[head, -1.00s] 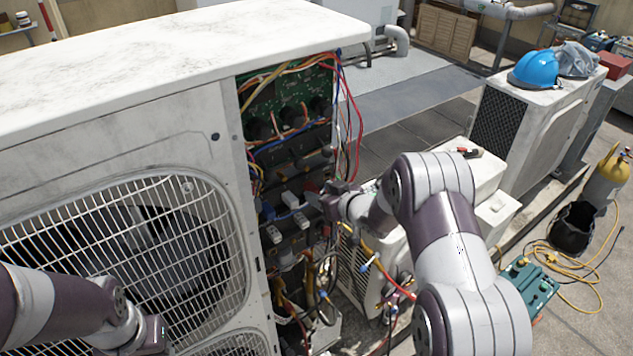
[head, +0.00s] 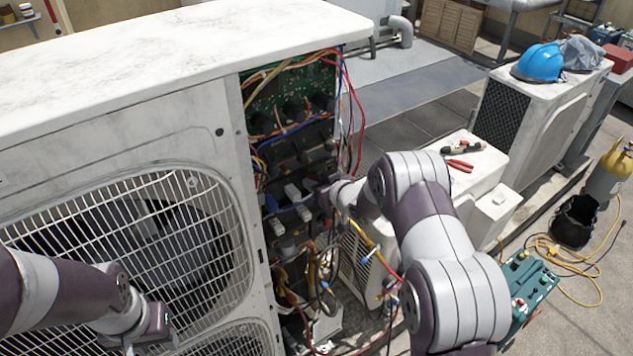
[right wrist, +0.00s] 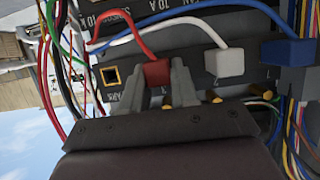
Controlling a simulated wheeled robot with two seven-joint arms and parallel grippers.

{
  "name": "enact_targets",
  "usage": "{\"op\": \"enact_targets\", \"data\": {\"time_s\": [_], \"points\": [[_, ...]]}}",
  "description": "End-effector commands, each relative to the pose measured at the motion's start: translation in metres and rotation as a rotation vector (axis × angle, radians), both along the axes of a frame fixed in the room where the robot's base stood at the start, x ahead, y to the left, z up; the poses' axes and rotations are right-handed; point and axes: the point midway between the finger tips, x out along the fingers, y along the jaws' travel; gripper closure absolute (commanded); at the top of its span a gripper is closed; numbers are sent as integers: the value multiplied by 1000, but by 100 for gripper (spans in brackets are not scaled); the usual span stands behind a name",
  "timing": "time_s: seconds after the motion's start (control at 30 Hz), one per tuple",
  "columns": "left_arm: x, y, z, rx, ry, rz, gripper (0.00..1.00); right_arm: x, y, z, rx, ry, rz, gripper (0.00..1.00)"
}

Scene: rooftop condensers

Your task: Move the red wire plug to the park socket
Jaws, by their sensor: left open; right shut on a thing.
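The red wire plug (right wrist: 157,72) is between the fingers of my right gripper (right wrist: 168,85), which is shut on it. It lies against the dark terminal block; whether it is seated in a socket is hidden. The empty park socket (right wrist: 110,75), a small square opening with a brass-coloured rim, is just left of the plug in the right wrist view. In the head view my right gripper (head: 322,194) is at the open wiring bay, its fingers hard to make out. My left gripper (head: 150,342) is open and empty in front of the fan grille.
A white plug (right wrist: 230,62) and a blue plug (right wrist: 287,52) sit to the right of the red one. Loose wires hang close on both sides. The condenser's side edge (head: 262,250) borders the bay. Red-handled pliers (head: 459,165) lie on a white unit behind my right arm.

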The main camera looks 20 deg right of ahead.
Motion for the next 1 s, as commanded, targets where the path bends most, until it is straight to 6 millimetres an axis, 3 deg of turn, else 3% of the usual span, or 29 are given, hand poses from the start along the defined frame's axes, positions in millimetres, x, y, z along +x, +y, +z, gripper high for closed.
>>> {"op": "enact_targets", "data": {"time_s": [0.27, 1.0], "points": [[0, 0, 1, 0, 0, 0, 57, -1, -1, 1, 0, 0, -1, 100], [0, 0, 7, 0, 0, 0, 57, -29, -11, 1, -1, 0, -1, 100]]}}
